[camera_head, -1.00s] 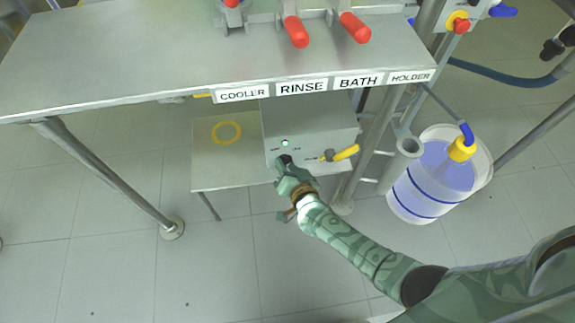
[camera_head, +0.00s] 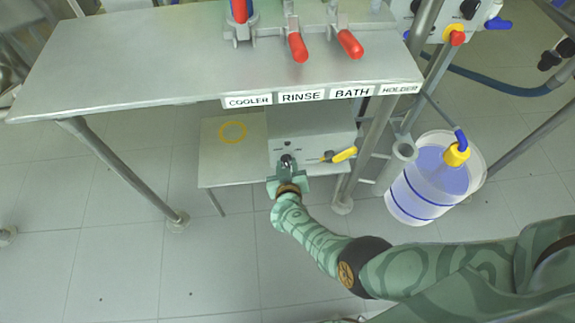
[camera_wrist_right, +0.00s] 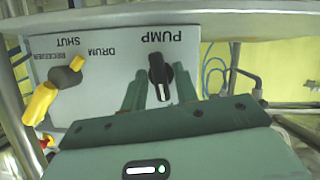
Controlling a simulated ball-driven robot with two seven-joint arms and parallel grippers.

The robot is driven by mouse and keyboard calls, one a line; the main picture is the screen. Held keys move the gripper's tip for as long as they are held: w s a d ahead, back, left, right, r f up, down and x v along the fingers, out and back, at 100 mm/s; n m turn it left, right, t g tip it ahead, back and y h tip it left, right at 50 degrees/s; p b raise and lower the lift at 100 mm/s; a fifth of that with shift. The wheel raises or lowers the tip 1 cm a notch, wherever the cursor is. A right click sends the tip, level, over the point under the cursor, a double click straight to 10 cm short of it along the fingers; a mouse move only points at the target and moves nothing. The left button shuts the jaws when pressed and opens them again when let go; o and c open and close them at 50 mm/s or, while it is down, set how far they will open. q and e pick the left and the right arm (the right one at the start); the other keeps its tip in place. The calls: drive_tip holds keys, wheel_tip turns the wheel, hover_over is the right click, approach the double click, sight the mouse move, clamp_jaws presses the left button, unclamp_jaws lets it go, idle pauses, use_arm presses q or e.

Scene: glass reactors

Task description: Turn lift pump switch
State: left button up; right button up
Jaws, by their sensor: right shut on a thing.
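The pump switch is a black knob (camera_wrist_right: 158,75) with a pale pointer line, on the face of a grey box (camera_head: 315,120) below the bench. The wrist view shows the knob beside the upside-down label PUMP. My right gripper (camera_head: 286,164) reaches the box front, and in the wrist view its green fingers (camera_wrist_right: 160,90) stand on either side of the knob, shut on it. In the head view the gripper partly hides the knob. My left gripper is in neither view.
A yellow-handled valve (camera_head: 343,155) sits right of the switch, marked DRUM, SHUT and RECEIVER. The bench (camera_head: 150,60) overhangs the box. A drum of bluish liquid (camera_head: 430,185) stands at right. A bare shelf area with a yellow ring (camera_head: 233,131) lies left.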

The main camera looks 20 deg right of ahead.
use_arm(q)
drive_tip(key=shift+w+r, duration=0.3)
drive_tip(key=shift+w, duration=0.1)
use_arm(e)
drive_tip(key=shift+a+n+h, duration=0.1)
drive_tip(key=shift+n+h, duration=0.2)
drive_tip(key=shift+n, duration=0.2)
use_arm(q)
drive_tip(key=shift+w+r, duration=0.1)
use_arm(e)
drive_tip(key=o, duration=0.6)
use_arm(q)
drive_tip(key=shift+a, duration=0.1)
use_arm(e)
drive_tip(key=shift+o, duration=0.2)
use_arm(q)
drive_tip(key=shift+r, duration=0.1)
